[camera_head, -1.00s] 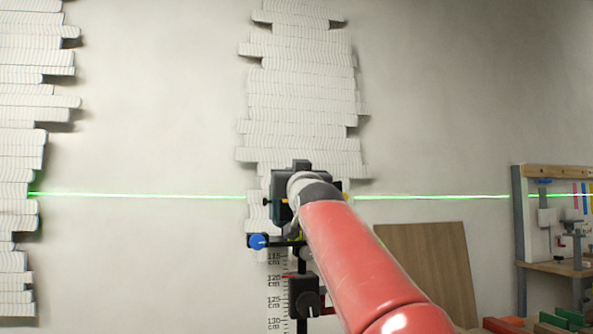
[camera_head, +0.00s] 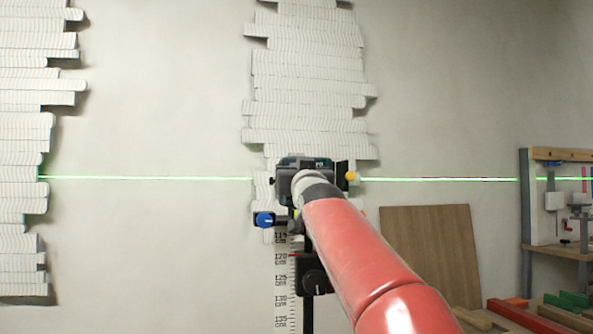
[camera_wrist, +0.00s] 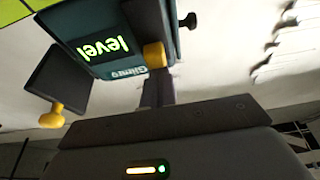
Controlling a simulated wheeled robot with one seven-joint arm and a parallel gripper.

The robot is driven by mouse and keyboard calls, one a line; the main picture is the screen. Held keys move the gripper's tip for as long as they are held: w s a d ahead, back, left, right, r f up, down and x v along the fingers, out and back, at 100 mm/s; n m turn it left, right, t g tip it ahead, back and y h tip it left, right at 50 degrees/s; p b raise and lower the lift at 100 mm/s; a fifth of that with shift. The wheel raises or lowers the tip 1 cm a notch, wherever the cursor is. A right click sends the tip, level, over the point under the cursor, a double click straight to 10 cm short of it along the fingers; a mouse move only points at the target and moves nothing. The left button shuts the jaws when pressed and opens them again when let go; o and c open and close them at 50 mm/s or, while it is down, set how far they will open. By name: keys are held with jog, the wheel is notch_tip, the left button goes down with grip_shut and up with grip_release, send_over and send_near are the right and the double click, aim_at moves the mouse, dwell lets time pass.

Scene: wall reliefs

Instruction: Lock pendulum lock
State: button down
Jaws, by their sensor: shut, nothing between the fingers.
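A teal and black laser level (camera_head: 300,163) stands on a black post in the head view, partly hidden behind my arm. The wrist view shows it upside down, with a lit "level" display (camera_wrist: 103,50). A yellow knob (camera_wrist: 154,55) is on its front; I cannot tell whether it is the pendulum lock. A second yellow knob (camera_wrist: 50,115) is on a dark side plate (camera_wrist: 57,72) and also shows in the head view (camera_head: 351,176). My gripper (camera_wrist: 157,84) is shut and empty, its fingers close to the front yellow knob; contact is unclear. The head view hides it.
The post has a blue knob (camera_head: 264,219) and a black knob (camera_head: 314,283), beside a centimetre scale (camera_head: 282,278). A green laser line (camera_head: 440,180) crosses the pale wall. White layered reliefs (camera_head: 310,90) are behind. A wooden board (camera_head: 430,255) leans at right, near a workbench (camera_head: 560,248).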

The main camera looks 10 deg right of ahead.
notch_tip(320, 180, down, 4)
jog(key=b, duration=0.3)
jog(key=shift+f, duration=0.1)
notch_tip(320, 180, up, 4)
jog(key=p, duration=0.3)
jog(key=b+v, duration=0.4)
jog(key=v, duration=0.6)
jog(key=shift+r, duration=0.25)
jog(key=shift+s, duration=0.1)
jog(key=shift+f, duration=0.1)
